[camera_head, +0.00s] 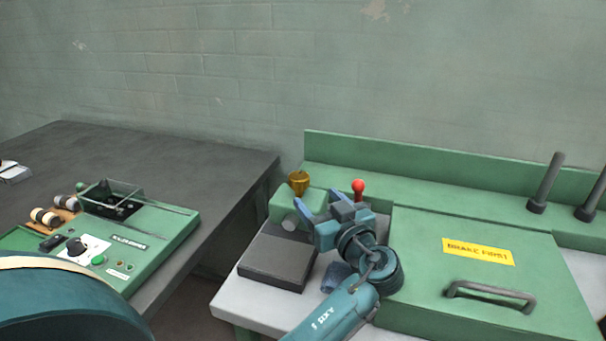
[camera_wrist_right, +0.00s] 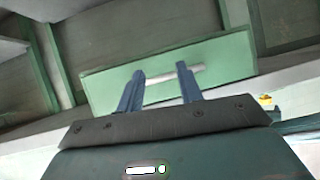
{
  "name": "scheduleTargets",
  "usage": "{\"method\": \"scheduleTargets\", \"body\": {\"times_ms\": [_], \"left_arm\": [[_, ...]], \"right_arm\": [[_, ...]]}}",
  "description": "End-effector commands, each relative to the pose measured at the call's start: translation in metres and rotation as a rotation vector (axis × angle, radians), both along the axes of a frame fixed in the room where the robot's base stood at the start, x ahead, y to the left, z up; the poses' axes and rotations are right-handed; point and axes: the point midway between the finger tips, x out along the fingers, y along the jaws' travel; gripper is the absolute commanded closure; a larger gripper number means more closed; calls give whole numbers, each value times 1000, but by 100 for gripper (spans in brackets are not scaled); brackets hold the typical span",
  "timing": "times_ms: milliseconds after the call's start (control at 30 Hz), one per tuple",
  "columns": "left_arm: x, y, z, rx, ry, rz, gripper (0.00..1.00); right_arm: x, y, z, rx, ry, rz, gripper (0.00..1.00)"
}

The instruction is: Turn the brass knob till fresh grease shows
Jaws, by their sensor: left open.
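The brass knob (camera_head: 298,183) is a small cup-shaped piece on top of a green housing (camera_head: 283,207) in the head view. My left gripper (camera_head: 317,203) is just to the right of and below it in the picture, with its blue fingers apart and nothing between them. It looks apart from the knob, though the depth gap is hard to judge. No grease can be made out. My right gripper (camera_wrist_right: 160,76) shows in the right wrist view with its two fingers apart. A pale bar (camera_wrist_right: 178,78) on a green panel lies behind those fingertips; I cannot tell if they touch it.
A red ball-topped lever (camera_head: 358,187) stands close to my left gripper. A dark flat block (camera_head: 278,262) lies in front of the housing. A green lid with a handle (camera_head: 490,296) and yellow label fills the right. A control panel (camera_head: 150,235) sits on the left table.

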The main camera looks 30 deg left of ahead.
Motion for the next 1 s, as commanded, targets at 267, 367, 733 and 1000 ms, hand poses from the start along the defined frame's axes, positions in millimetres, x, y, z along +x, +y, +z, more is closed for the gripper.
{"method": "scheduleTargets", "body": {"times_ms": [267, 367, 733, 1000], "left_arm": [[30, 50, 3, 3, 2, 3, 36], [38, 64, 3, 3, 1, 3, 36], [51, 84, 0, -1, 0, 0, 36], [51, 84, 0, -1, 1, 0, 44]], "right_arm": [[-2, 0, 12, -25, 4, 8, 64], [-1, 0, 14, -32, 3, 10, 64], [-1, -4, 9, -43, 17, 4, 64], [0, -6, 10, -45, 15, 1, 64]]}}
